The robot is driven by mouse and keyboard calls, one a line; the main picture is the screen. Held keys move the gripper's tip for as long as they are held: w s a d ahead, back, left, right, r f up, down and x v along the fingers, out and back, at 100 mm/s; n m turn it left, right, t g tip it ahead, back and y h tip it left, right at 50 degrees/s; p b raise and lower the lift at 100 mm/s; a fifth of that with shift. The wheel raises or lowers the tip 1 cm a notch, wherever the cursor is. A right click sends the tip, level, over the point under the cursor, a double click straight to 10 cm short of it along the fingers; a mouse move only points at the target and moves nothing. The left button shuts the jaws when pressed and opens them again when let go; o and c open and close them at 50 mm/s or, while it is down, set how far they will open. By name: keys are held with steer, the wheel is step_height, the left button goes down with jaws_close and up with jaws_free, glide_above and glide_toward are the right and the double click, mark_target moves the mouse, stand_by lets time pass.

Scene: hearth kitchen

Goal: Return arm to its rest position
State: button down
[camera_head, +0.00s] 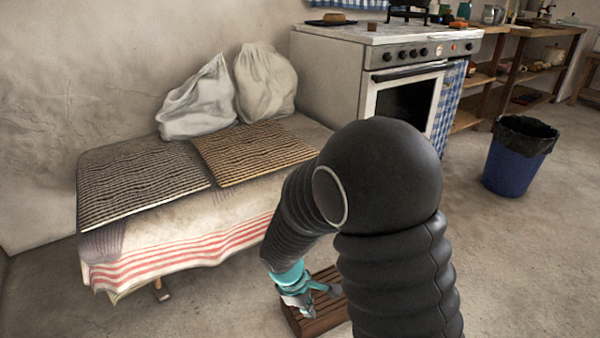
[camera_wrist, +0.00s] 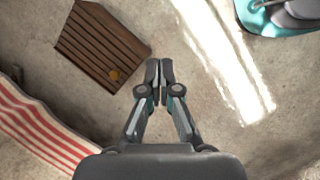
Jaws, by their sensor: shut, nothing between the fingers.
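My arm rises black and ribbed in the front of the head view and bends down to the left. My gripper (camera_head: 322,291) hangs low at its end, over or beside a slatted brown wooden crate or board on the floor. In the wrist view my gripper (camera_wrist: 158,68) has its two fingertips together with nothing between them. My arm hides part of the slatted piece (camera_head: 318,318) in the head view.
A low bench with a striped cloth (camera_head: 190,245) stands left, holding two ribbed mats (camera_head: 145,180) and two pale sacks (camera_head: 265,82). A stove (camera_head: 400,50), wooden shelves (camera_head: 520,65) and a blue bin (camera_head: 515,165) stand behind and right.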

steer(key=s+d+r+m+t+y+p, duration=0.1)
steer(key=s+d+r+m, duration=0.3)
steer(key=r, duration=0.6)
steer(key=s+d+r+m+t+y+p, duration=0.1)
steer(key=s+d+r+m, duration=0.4)
steer(key=r, duration=0.6)
steer(key=s+d+r+m+t+y+p, duration=0.1)
steer(key=s+d+r+m+t+p, duration=0.1)
steer(key=r, duration=0.8)
steer(key=s+d+m+t, duration=0.1)
steer(key=s+d+m, duration=0.1)
steer(key=s+m, duration=0.1)
steer(key=shift+s+d+r+p, duration=0.2)
steer(key=shift+s+d+p, duration=0.1)
steer(key=shift+s+p, duration=0.1)
